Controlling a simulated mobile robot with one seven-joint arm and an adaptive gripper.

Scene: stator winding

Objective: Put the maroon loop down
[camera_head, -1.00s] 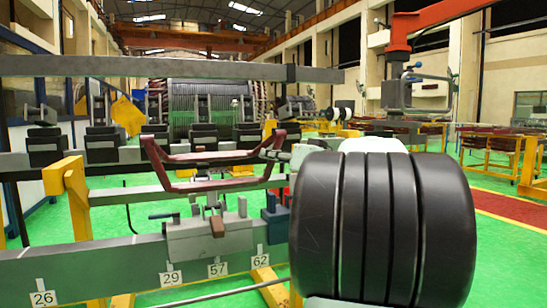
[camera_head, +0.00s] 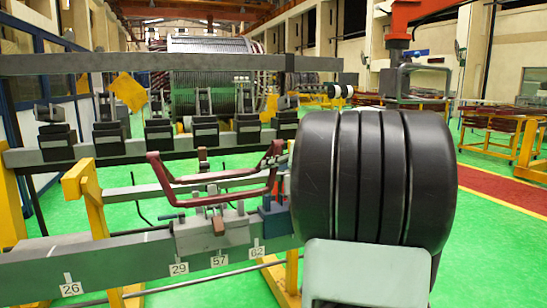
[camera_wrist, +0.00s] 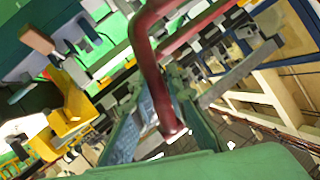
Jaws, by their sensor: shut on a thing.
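The maroon loop (camera_head: 213,188), an elongated bent frame, is in the middle left of the head view. It appears just above or at the grey clamp block (camera_head: 212,232) on the rail; I cannot tell if they touch. In the wrist view the maroon loop (camera_wrist: 146,50) runs down from the top into my gripper (camera_wrist: 160,118), whose fingers are shut on it.
The grey rail (camera_head: 100,268) carries number tags 26, 29, 57 and 62. A blue clamp (camera_head: 275,218) stands right of the block. Behind is a beam with several black clamps (camera_head: 205,133). A yellow post (camera_head: 85,195) stands at left. Green floor lies open at right.

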